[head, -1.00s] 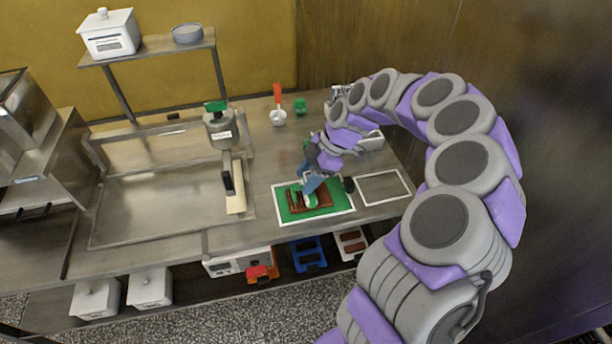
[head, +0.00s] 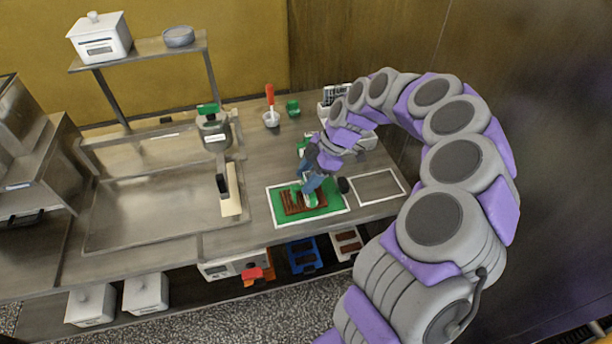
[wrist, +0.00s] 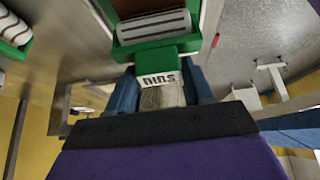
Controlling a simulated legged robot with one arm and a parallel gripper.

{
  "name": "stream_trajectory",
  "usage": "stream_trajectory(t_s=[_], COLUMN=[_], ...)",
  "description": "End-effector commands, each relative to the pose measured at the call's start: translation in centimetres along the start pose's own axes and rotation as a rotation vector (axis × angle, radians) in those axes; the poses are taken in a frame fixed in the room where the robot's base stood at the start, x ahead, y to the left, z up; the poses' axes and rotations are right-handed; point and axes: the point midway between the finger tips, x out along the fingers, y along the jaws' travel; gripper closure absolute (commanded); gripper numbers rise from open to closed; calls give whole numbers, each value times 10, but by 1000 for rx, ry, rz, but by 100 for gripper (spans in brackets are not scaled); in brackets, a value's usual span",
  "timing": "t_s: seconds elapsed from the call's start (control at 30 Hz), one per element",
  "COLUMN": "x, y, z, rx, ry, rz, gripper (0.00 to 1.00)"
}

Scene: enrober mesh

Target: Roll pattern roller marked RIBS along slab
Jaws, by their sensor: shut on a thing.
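The brown slab (head: 291,203) lies on a green mat (head: 276,213) with a white border; dark grooves show on its left part. My gripper (head: 308,183) is over the slab, pointing down. In the wrist view its blue fingers (wrist: 160,96) are shut on the handle of the pattern roller (wrist: 152,27). That roller has a green frame, a white ribbed drum and a label (wrist: 158,79) reading RIBS. In the head view the roller is at the slab's right part, partly hidden by my gripper; whether it touches the slab is hard to tell.
A red-handled tool (head: 270,105) is behind. Another green roller (wrist: 14,36) shows in the wrist view.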

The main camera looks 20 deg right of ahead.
Motion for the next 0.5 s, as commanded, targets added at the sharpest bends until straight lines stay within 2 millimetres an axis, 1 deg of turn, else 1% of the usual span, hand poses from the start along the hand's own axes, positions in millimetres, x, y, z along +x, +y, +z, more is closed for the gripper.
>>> stream_trajectory(t_s=[0.5], x=[-4], y=[0], z=[8], rx=[0], ry=[0], rz=[0], gripper=[76])
